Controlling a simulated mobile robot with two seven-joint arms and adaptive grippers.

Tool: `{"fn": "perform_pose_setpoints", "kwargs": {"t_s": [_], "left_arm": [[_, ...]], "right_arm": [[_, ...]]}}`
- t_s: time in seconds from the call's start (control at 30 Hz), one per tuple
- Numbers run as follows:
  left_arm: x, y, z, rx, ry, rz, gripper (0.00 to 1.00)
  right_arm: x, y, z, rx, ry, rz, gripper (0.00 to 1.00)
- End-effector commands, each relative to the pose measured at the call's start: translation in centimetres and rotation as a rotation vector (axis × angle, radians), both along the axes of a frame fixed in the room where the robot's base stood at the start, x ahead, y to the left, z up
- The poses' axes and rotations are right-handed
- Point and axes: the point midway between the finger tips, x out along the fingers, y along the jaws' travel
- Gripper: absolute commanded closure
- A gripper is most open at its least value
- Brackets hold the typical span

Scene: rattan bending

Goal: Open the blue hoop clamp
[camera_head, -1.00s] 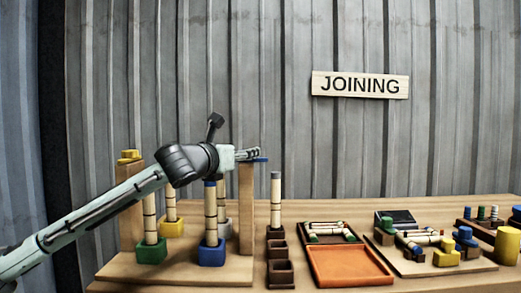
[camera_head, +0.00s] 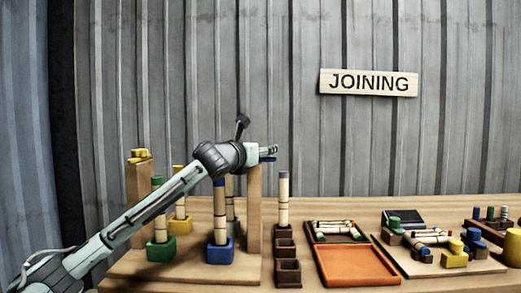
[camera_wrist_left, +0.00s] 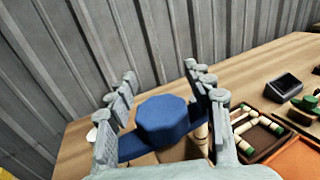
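The blue hoop clamp shows as a thin blue edge (camera_head: 268,159) at the top of a wooden post (camera_head: 254,212) in the head view. In the left wrist view its blue knob (camera_wrist_left: 163,120) sits on a flat blue bar. My left gripper (camera_head: 268,151) reaches the post top from the left. In the left wrist view its fingers (camera_wrist_left: 160,74) are apart, one on each side of the knob. The right finger looks close to the knob; I cannot tell whether it touches. The hoop's underside is hidden. My right gripper is not in view.
Upright rattan poles stand in green (camera_head: 161,250), yellow (camera_head: 180,222) and blue (camera_head: 220,252) blocks under my left arm. A second post (camera_head: 139,192) with a yellow piece on top stands at left. Right of the post are dark holders (camera_head: 288,273) and an orange tray (camera_head: 357,267).

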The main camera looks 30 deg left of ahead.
Motion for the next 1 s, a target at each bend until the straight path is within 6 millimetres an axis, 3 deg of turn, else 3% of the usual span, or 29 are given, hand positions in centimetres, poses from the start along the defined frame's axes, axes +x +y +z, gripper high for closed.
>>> {"fn": "perform_pose_setpoints", "kwargs": {"t_s": [0.03, 0.37, 1.0], "left_arm": [[-0.01, 0.01, 0.01, 0.0, 0.0, 0.0, 0.58], [-0.03, 0.01, 0.01, 0.0, 0.0, 0.0, 0.98], [-0.04, 0.03, 0.03, 0.001, -0.001, 0.044, 1.0]], "right_arm": [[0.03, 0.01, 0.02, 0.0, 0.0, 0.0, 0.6], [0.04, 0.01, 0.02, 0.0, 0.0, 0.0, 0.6], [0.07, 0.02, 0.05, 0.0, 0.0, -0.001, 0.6]]}}
